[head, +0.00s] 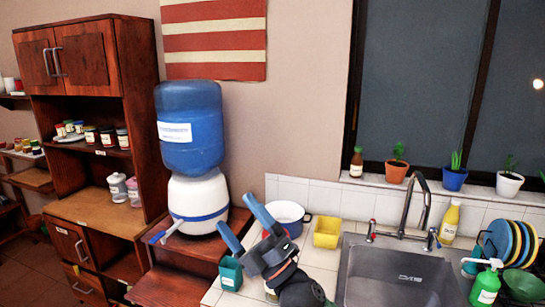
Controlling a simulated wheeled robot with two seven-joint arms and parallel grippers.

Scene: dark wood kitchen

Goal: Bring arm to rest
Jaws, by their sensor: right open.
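My right gripper (236,211) is in the lower middle of the head view, with its dark wrist reaching in from the bottom edge. Its two blue fingers are spread apart and point up and left. I see nothing between them. In the picture it overlaps the counter's left part, just right of the water dispenser's white base. My left gripper is not in view.
A water dispenser (190,128) stands on a wooden stand at left. A white pot (290,212), a yellow container (327,232) and a green cup (231,274) sit close around the gripper. The sink (395,277) and a plate rack (512,243) lie to the right.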

